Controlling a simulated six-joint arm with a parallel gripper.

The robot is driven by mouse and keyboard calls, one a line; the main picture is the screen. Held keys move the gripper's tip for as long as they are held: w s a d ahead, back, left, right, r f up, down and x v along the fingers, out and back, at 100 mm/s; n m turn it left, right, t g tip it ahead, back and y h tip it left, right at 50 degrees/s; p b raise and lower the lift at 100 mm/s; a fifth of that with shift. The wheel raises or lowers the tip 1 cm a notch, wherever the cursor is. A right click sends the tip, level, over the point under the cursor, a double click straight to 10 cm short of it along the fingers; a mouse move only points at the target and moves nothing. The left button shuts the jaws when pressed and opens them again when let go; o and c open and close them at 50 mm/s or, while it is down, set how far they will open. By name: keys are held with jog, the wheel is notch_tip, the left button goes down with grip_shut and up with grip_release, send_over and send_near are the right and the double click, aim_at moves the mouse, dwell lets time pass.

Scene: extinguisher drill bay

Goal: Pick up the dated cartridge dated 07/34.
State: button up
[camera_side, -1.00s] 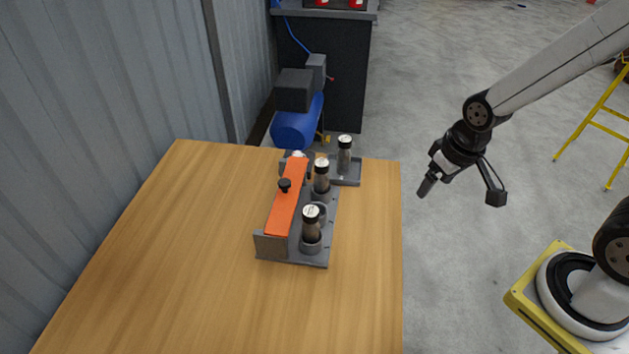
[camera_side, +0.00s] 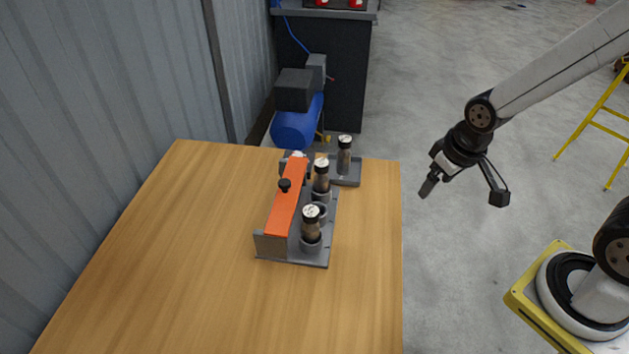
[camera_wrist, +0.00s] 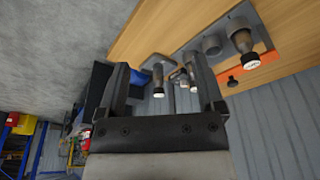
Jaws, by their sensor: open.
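Three dark cartridges with pale, marked caps stand upright in the side view. One (camera_side: 312,230) is in the front cup of a grey rack (camera_side: 298,256), one (camera_side: 321,181) is in a cup farther back, and one (camera_side: 344,158) is on a small grey tray (camera_side: 350,180) behind the rack. Their dates are too small to read. My gripper (camera_side: 428,187) is open and empty, off to the right of the table and apart from all cartridges. In the wrist view, its fingers (camera_wrist: 160,72) frame the tray cartridge (camera_wrist: 158,76) in the distance; another cartridge (camera_wrist: 241,40) is at upper right.
The rack has an orange bar (camera_side: 286,205) with a black knob (camera_side: 285,185) along its left side. An empty cup (camera_side: 321,211) sits between its two cartridges. The wooden table (camera_side: 190,270) is otherwise clear. A corrugated wall (camera_side: 100,110) stands left; a blue compressor (camera_side: 297,125) stands behind.

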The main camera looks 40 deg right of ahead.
jog(key=shift+o, duration=0.4)
jog(key=m+y, duration=1.3)
jog(key=m, duration=0.6)
send_near(315, 210)
jog(key=shift+g, duration=0.4)
jog(key=x, duration=0.4)
jog(key=shift+s+a+f, duration=0.15)
jog(key=shift+s+a, duration=0.2)
jog(key=shift+a, duration=0.05)
jog(key=shift+w+f+m+t, duration=0.1)
jog(key=shift+w+m+t, duration=0.3)
jog(key=shift+w+m, duration=0.25)
jog(key=shift+x, duration=3.9)
